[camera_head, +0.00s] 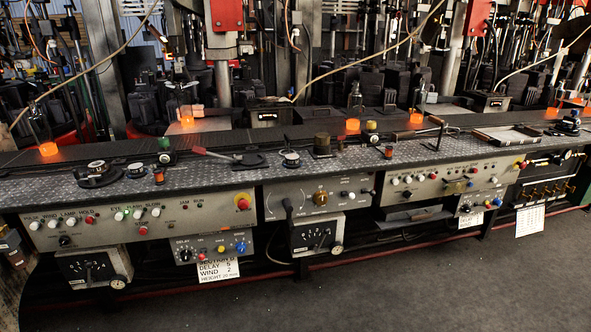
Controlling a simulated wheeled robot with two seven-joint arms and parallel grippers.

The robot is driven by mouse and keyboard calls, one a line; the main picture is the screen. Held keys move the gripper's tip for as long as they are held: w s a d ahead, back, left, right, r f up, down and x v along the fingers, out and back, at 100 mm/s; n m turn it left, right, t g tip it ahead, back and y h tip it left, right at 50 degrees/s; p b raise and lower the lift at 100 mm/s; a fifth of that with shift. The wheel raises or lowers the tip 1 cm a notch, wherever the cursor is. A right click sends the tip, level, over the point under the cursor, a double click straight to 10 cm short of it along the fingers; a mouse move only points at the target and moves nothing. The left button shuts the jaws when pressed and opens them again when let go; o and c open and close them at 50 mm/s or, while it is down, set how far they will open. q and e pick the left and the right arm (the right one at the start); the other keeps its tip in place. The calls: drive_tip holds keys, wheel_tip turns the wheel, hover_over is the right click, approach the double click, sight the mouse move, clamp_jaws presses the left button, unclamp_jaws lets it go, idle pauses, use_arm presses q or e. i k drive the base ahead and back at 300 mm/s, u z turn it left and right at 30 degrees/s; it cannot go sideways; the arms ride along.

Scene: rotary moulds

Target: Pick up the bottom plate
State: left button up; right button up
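Neither of my grippers shows in the head view. I cannot tell which object is the bottom plate. Small dark round pieces lie on the patterned metal ledge, one at the left (98,174), one in the middle (290,158) and one at the far right (567,127). A flat, shallow rectangular tray-like piece (507,136) lies on the ledge at the right. A dark flat piece with a red-ended handle (228,156) lies left of the middle.
Control panels with knobs and buttons (140,215) run along the ledge's front. Behind stand dark moulds (149,104), posts and hoses. Several orange glowing pieces, such as one at left (48,149), sit behind the ledge. Grey floor (430,290) in front is clear.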

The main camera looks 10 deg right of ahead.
sight(291, 161)
drive_tip(key=u, duration=0.9)
drive_tip(key=i, duration=1.75)
drive_tip(key=z, duration=0.65)
